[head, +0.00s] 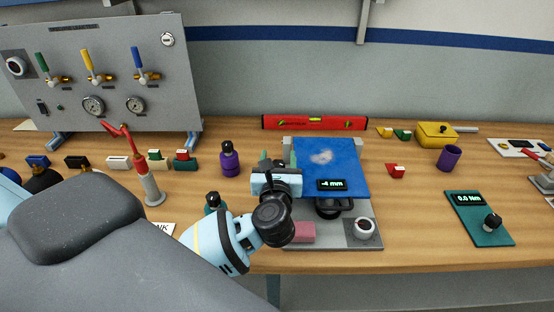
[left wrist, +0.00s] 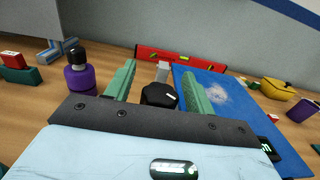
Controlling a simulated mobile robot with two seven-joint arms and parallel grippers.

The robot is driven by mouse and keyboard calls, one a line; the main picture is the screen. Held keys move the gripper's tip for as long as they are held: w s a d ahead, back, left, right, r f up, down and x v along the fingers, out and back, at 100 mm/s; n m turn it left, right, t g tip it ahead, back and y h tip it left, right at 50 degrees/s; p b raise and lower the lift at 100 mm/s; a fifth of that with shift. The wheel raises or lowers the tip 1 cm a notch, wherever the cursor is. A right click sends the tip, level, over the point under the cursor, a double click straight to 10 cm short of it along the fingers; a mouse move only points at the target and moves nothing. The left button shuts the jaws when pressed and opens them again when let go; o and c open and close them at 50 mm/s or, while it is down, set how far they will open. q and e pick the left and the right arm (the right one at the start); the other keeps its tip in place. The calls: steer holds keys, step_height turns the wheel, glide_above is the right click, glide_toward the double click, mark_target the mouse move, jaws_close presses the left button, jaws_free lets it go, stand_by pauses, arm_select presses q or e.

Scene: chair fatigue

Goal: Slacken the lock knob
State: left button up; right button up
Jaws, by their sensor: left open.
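The black lock knob (left wrist: 160,95) shows in the left wrist view, with a white mark on its face and a metal post behind it. My left gripper (left wrist: 163,82) is open, with one green finger on each side of the knob. I cannot tell whether either finger touches it. In the head view my left gripper (head: 277,158) is at the left edge of the blue plate (head: 345,160) and hides the lock knob. The plate is part of a fixture on a grey base (head: 335,238); its display (head: 332,185) reads -4 mm. My right gripper is not in view.
A purple bottle (head: 229,160) stands left of the gripper. A red level (head: 314,123) lies behind the fixture. A teal torque box (head: 478,218) reading 0.0 Nm and a purple cup (head: 449,158) are on the right. Bare bench lies between fixture and torque box.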

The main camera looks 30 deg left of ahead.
arm_select(q)
steer(key=c, duration=1)
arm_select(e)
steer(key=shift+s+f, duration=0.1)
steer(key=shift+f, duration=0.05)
arm_select(q)
steer(key=shift+s+f+n+g+y+b, duration=0.1)
steer(key=shift+f+n+g+y+b, duration=0.1)
steer(key=shift+n+g+y+b, duration=0.5)
steer(key=shift+a+n+g+y+b, duration=0.2)
steer(key=shift+n+g+y+b, duration=0.1)
steer(key=shift+n+g+y, duration=0.9)
steer(key=shift+s+a+n+g+y+b, duration=0.1)
steer(key=shift+s+n+g+y+b, duration=0.1)
steer(key=shift+n+g+y+b, duration=0.65)
steer(key=shift+r+n+g+y, duration=0.15)
steer(key=shift+n+g+y, duration=0.2)
steer(key=shift+g+y, duration=0.3)
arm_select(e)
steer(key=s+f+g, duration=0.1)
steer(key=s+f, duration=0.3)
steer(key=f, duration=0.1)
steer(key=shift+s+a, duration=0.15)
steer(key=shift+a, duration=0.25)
arm_select(q)
steer(key=shift+s+r, duration=0.1)
